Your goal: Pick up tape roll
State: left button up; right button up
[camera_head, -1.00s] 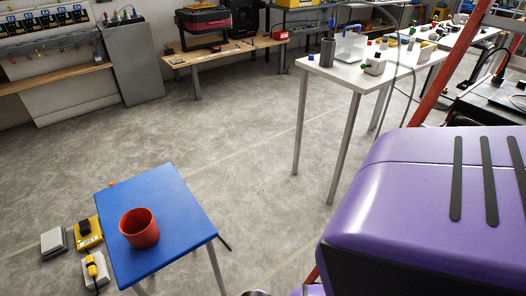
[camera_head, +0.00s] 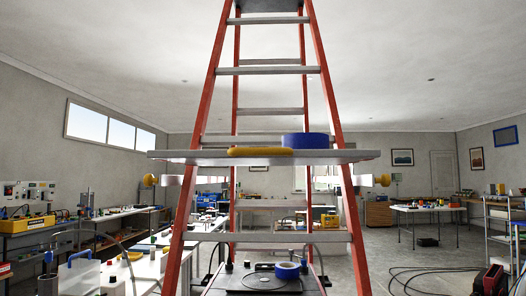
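A blue tape roll (camera_head: 306,141) lies on a grey shelf board (camera_head: 205,155) that spans an orange ladder (camera_head: 201,115). A second blue roll (camera_head: 287,270), with a pale centre, lies lower down on a dark surface (camera_head: 245,284) seen between the ladder legs. Which roll the task means cannot be told. Neither of my grippers shows in this view.
A long yellow object (camera_head: 260,152) lies on the board left of the upper roll. Yellow-knobbed parts (camera_head: 382,180) sit under the board's ends. Cluttered white tables (camera_head: 90,280) stand at left. Black cables (camera_head: 425,272) lie on the floor at right.

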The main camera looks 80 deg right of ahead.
aim_at(298, 140)
jog(key=i+z, duration=0.2)
jog(key=z, duration=2.55)
jog(key=k+l+z, duration=0.2)
